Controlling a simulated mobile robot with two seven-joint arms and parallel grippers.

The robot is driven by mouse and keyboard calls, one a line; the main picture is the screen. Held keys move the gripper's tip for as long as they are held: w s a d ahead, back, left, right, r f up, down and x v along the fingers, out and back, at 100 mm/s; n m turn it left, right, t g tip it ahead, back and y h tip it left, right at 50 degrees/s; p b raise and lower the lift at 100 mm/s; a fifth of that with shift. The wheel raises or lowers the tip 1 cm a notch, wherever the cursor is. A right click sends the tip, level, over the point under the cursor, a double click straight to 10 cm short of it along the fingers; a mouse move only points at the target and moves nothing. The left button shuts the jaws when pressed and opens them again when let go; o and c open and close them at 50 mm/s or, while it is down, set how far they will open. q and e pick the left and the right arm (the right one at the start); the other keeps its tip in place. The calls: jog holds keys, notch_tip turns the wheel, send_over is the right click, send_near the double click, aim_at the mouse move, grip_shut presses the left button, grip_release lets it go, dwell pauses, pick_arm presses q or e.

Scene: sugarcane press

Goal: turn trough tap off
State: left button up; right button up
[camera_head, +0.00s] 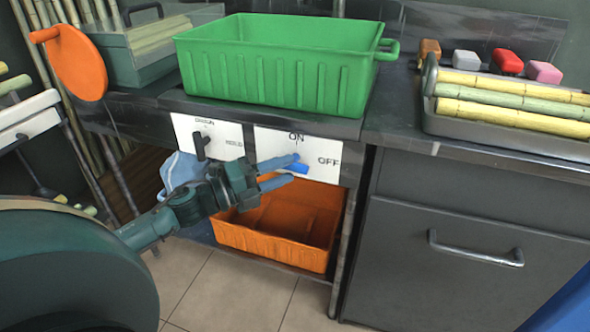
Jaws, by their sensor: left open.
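The blue trough tap (300,168) sits on a white panel (320,145) below the green trough (270,75). The panel reads ON at the top and OFF at the right. The tap is partly hidden by my left gripper, so its exact angle is hard to tell. My left gripper (284,172) reaches in from the left with its two blue-grey fingers apart, pointing right, their tips close to the tap. I cannot tell whether they touch it. My right gripper is not in view.
A second white panel (226,143) with a black lever (200,146) is left of the tap. An orange crate (270,255) stands below. A tray (480,135) of canes lies on the right counter. An orange disc (76,62) is at upper left. Floor in front is clear.

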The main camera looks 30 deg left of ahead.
aim_at(288, 169)
pick_arm(q)
jog(key=shift+x, duration=1.75)
grip_shut()
